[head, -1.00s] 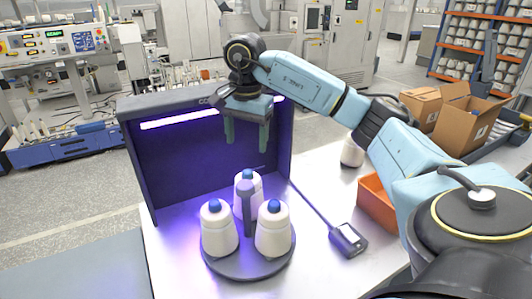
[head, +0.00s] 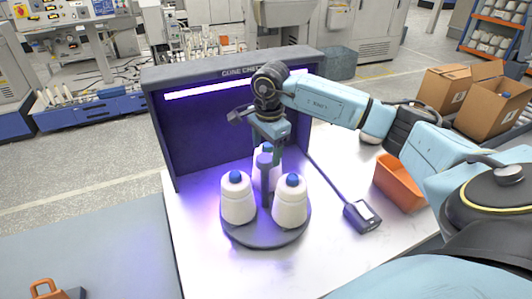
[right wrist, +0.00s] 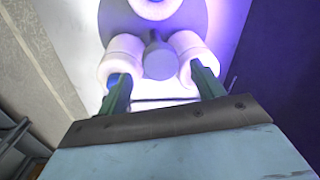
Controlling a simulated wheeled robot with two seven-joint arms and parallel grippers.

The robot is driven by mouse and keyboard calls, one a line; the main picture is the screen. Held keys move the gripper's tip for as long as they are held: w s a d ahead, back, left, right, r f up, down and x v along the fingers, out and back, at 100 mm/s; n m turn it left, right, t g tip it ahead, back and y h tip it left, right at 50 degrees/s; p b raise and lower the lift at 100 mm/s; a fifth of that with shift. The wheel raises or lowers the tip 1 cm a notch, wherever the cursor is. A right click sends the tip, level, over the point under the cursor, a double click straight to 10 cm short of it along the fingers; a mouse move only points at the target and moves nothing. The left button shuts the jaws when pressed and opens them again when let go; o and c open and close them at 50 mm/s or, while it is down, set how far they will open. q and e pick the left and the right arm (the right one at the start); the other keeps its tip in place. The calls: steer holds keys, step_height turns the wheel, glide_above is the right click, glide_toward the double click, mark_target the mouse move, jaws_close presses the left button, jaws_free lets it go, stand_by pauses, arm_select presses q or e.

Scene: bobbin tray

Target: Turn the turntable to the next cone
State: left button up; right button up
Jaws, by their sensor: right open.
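The dark round turntable (head: 265,236) carries three white cones with blue tips: front left (head: 238,203), front right (head: 290,208) and back (head: 273,180). A grey post (head: 265,188) with a rounded top stands at its centre. My right gripper (head: 267,157) is open and points down just above and behind the post, over the back cone, which it partly hides. In the right wrist view, the open green fingers (right wrist: 163,88) are spread with the post top (right wrist: 159,60) ahead between them. I cannot tell whether they touch anything. My left gripper is not in view.
A dark cone-check booth (head: 215,78) with a lit purple strip stands behind the turntable. A small cabled device (head: 362,216) and an orange bin (head: 398,184) are to the right. The white table's front (head: 225,272) is clear.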

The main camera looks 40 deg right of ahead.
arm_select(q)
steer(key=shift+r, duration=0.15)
arm_select(e)
steer(key=shift+w+f, duration=0.1)
steer(key=shift+f, duration=1.2)
steer(key=c, duration=1.4)
steer(key=shift+o, duration=0.2)
